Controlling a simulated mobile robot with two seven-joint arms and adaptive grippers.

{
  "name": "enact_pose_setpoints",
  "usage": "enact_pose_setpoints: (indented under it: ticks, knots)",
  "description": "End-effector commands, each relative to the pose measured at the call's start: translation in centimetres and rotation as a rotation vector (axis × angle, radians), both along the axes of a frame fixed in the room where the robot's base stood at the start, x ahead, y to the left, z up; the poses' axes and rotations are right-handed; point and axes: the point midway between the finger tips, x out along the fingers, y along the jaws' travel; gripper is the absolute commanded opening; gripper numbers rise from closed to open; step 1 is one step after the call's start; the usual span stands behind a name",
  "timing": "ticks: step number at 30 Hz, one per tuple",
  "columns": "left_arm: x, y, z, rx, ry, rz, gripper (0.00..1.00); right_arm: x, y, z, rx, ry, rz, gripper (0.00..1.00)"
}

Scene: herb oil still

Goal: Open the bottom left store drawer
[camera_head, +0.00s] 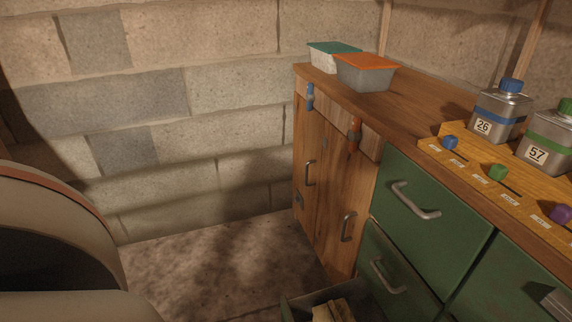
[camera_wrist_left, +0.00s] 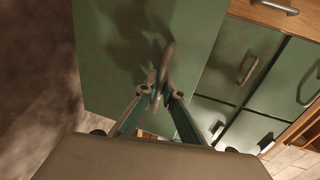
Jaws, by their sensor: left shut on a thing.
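The bottom left store drawer has a green front (camera_wrist_left: 120,50), large in the left wrist view, with a metal bar handle (camera_wrist_left: 167,60). My left gripper (camera_wrist_left: 160,97) is shut on this handle. In the head view the drawer's edge (camera_head: 292,309) shows at the bottom of the picture. The drawer stands out from the cabinet, open, with pale wooden pieces (camera_head: 332,311) inside. Its front and handle are out of the head view. My right gripper is in neither view.
Closed green drawers (camera_head: 415,225) with bar handles are above the open one. Wooden doors (camera_head: 318,190) stand to their left. The worktop (camera_head: 400,105) carries lidded tubs (camera_head: 365,75) and numbered bottles (camera_head: 497,115). The floor (camera_head: 200,270) left of the cabinet is clear.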

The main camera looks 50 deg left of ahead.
Motion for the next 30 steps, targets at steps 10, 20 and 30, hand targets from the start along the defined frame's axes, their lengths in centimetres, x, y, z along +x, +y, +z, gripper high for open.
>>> enact_pose_setpoints:
  ticks: [10, 20, 30]
  knots:
    - [0.1, 0.0, 0.0, 0.000, -0.001, 0.001, 0.15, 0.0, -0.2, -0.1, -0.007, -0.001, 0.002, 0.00]
    - [-2.4, 0.9, 0.5, 0.001, 0.003, 0.000, 0.15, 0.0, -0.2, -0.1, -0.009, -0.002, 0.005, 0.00]
    - [-8.6, 3.1, 1.9, 0.002, 0.001, 0.001, 0.15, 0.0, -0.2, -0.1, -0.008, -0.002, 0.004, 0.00]
